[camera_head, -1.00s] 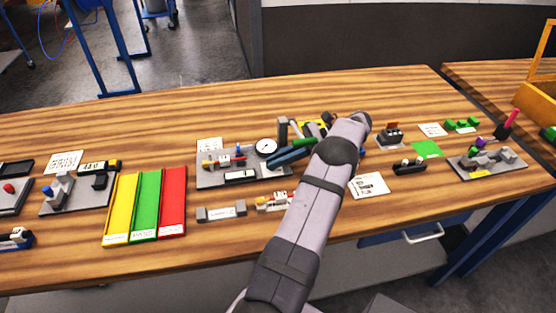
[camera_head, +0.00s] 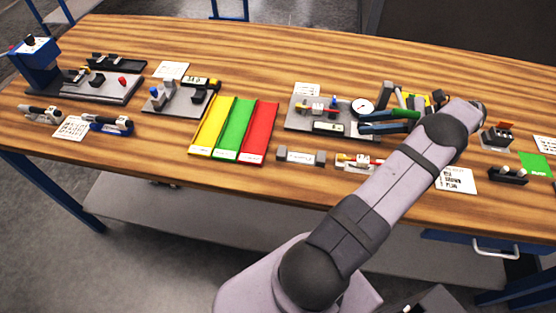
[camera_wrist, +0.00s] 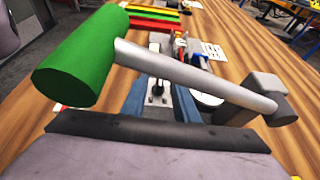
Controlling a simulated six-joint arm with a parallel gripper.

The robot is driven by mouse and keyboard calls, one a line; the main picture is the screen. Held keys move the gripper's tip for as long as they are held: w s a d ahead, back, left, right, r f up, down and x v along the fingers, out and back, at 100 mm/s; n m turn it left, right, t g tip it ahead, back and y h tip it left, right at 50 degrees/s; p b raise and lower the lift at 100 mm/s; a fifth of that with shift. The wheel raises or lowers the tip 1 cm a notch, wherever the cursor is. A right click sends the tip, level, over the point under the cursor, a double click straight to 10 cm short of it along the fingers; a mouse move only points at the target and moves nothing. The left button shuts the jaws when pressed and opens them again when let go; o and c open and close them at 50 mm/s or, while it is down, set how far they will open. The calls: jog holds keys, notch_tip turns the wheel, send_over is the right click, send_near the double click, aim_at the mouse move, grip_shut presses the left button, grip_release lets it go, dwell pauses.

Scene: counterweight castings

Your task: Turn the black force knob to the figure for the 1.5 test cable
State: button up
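A blue machine (camera_head: 36,62) stands at the far left end of the table in the head view. A small black knob (camera_head: 30,40) shows on its white-marked top; I cannot read its figures or its setting. Whether this is the force knob is not certain. My gripper (camera_head: 384,121) is far to the right of it, over the grey fixture plate with the round gauge. Its two blue fingers are apart, with nothing visibly held between them; they also show in the wrist view (camera_wrist: 158,103). No cable marked 1.5 can be made out.
A green-handled lever (camera_wrist: 80,60) crosses close before the wrist camera. The gauge (camera_head: 362,107) is beside my fingers. Yellow, green and red trays (camera_head: 245,130) lie between gripper and blue machine. Printed cards (camera_head: 72,127) are too small to read. The table's back strip is clear.

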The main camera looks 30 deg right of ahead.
jog(key=shift+m, duration=0.3)
